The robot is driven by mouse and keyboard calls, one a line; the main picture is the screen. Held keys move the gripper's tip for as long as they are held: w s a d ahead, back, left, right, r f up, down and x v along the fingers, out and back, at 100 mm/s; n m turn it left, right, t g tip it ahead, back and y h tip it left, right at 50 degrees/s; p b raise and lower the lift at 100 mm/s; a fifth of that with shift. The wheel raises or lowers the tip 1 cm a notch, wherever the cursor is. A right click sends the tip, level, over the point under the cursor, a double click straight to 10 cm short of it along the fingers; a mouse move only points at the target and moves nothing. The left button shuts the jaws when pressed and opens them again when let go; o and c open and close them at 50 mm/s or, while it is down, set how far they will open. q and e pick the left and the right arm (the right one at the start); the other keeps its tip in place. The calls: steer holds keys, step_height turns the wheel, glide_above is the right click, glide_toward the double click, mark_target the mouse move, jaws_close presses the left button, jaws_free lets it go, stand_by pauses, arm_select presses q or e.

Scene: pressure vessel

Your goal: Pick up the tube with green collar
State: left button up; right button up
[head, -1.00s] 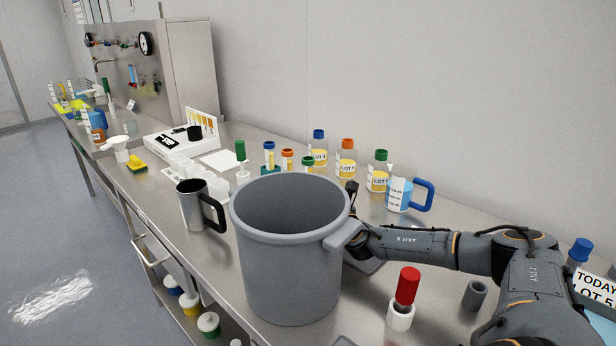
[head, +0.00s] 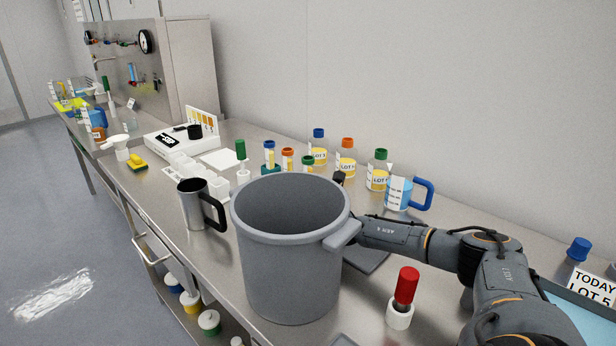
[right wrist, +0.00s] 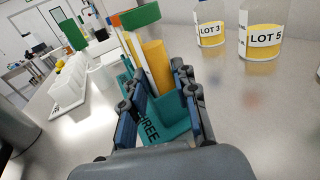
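The tube with green collar (right wrist: 148,50) stands upright in a teal rack (right wrist: 178,125) marked "THREE", with yellow contents showing. In the head view its green collar (head: 308,161) shows just above the grey pot's rim. My right gripper (right wrist: 160,95) is open, with one finger on each side of the tube, low near the rack. I see no clear contact between the fingers and the tube. In the head view the right gripper (head: 339,178) is mostly hidden behind the pot. My left gripper is not in view.
A large grey pot (head: 291,260) stands in front of the rack. Tubes with orange (head: 287,153) and blue (head: 269,146) collars are beside the green one. Lot bottles (head: 346,158) and a blue-handled jug (head: 400,192) stand behind. A steel mug (head: 192,205) is left of the pot.

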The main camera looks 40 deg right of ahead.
steer(key=shift+c, duration=0.8)
